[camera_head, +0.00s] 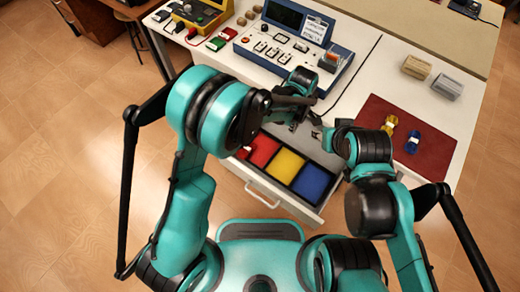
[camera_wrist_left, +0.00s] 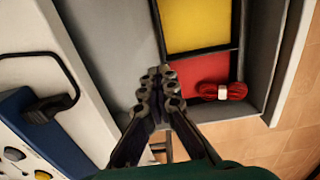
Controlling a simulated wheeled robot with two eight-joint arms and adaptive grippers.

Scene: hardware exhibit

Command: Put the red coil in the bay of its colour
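The red coil (camera_wrist_left: 222,92), tied with a white band, lies at the red bay (camera_wrist_left: 190,72) of the open drawer. It is mostly over the red floor, with one end over the dark edge on the drawer-front side; I cannot tell if that end rests on the edge. In the head view the red bay (camera_head: 263,150) is partly hidden by my left arm. My left gripper (camera_wrist_left: 161,75) has its fingertips together, empty, above the grey part of the drawer and apart from the coil; it also shows in the head view (camera_head: 294,124). My right gripper (camera_head: 318,122) is small and partly hidden.
The yellow bay (camera_head: 285,165) and blue bay (camera_head: 311,183) look empty. A yellow coil (camera_head: 390,123) and blue coil (camera_head: 412,143) lie on a dark red mat (camera_head: 430,160). A blue-and-white console (camera_head: 290,45) and several small items stand at the back of the table.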

